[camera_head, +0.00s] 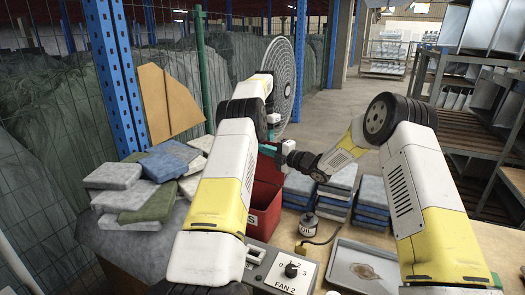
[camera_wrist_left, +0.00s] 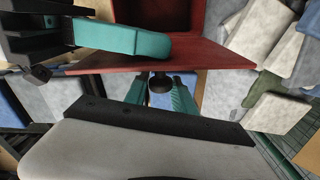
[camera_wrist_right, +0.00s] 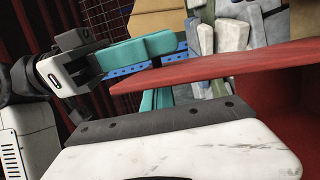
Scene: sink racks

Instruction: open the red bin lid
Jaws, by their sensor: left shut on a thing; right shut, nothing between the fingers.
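The red bin (camera_head: 262,206) stands on the table in the head view, partly behind my left arm. Its red lid (camera_wrist_left: 165,57) is raised and tilted, with a gap to the bin's inside; it also shows edge-on in the right wrist view (camera_wrist_right: 220,68). My left gripper (camera_wrist_left: 158,98) is shut on the dark round knob (camera_wrist_left: 160,82) on the lid's outer side.
Folded cloth stacks lie left of the bin (camera_head: 140,190) and right of it (camera_head: 335,190). A small jar (camera_head: 308,226), a fan switch box (camera_head: 285,270) and a metal tray (camera_head: 362,268) sit at the front. A blue post (camera_head: 113,75) and wire fence stand behind left.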

